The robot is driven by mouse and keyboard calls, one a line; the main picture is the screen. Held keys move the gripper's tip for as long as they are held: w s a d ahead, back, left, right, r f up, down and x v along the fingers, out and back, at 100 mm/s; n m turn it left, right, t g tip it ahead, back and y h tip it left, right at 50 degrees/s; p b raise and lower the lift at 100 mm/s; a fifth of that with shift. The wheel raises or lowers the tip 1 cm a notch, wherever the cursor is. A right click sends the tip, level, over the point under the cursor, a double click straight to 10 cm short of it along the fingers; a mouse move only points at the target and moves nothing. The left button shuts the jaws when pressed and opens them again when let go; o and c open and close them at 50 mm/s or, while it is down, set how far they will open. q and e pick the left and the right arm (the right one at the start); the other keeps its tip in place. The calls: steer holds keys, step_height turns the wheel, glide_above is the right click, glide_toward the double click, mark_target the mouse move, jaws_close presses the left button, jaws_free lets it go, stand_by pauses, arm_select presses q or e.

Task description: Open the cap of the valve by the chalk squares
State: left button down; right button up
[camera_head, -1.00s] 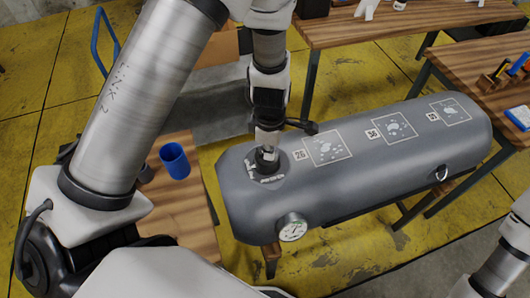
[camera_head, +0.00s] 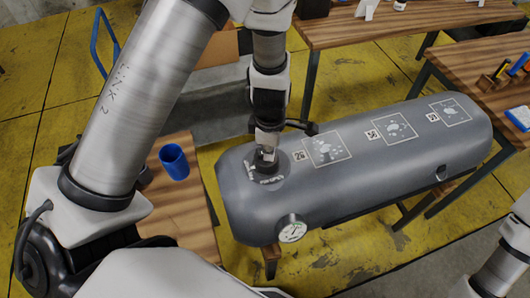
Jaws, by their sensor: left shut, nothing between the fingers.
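The grey inflatable tube (camera_head: 370,175) lies lengthwise across the middle of the view. Three chalk squares (camera_head: 326,149) with pale patches run along its top. Left of them, near the tube's left end, is the dark round valve (camera_head: 266,167) with white lettering on the ring around it. My left gripper (camera_head: 266,152) points down at the valve from above, its fingers shut with nothing between them. It covers part of the valve, and I cannot tell whether it touches the cap or how the cap sits. My right gripper is out of view; only part of that arm shows at lower right.
A round white gauge (camera_head: 292,229) sits on the tube's near side. A blue cup (camera_head: 174,162) stands on the wooden table (camera_head: 184,215) at left. Another wooden table (camera_head: 400,30) is behind, and one with small tools (camera_head: 500,72) is at right.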

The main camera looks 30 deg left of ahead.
mark_target(269, 163)
arm_select(q)
steer(key=shift+f+b, duration=0.85)
steer(key=shift+f, duration=0.8)
steer(key=shift+s, duration=0.15)
steer(key=shift+r+p, duration=0.1)
steer(key=shift+p, duration=1.25)
